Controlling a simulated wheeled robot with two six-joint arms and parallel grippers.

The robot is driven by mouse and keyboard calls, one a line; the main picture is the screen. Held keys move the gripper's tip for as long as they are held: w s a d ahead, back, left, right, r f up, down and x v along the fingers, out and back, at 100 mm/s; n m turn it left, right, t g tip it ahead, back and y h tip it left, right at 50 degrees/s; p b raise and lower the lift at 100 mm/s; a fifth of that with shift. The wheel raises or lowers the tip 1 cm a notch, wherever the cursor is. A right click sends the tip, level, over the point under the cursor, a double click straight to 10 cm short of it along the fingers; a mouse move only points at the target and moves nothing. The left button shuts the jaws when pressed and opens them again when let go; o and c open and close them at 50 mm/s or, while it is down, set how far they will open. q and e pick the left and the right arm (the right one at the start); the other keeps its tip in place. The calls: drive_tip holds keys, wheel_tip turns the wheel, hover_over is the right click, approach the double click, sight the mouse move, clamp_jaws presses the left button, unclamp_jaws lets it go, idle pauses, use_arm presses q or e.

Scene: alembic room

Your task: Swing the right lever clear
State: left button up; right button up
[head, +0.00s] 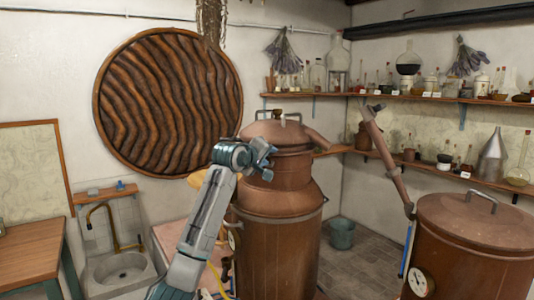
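A slim lever with a blue grip (407,250) stands nearly upright at the left side of the right copper still (475,232), near its round gauge (420,282). I cannot tell for sure that this is the right lever. A tilted copper pipe (388,160) rises up and left from beside the same still. My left gripper (268,161) is in front of the middle copper still (278,245), at the height of its domed lid. Its fingers look apart, with nothing seen between them. It is well left of the blue grip. My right gripper is not in view.
A sink with a brass tap (118,268) and a wooden table (30,255) stand at the left. A bucket (342,234) sits on the floor between the stills. Wall shelves (400,97) with glassware run behind. A carved round panel (168,102) hangs on the wall.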

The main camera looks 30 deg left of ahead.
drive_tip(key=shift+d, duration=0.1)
use_arm(q)
drive_tip(key=shift+d, duration=0.1)
clamp_jaws()
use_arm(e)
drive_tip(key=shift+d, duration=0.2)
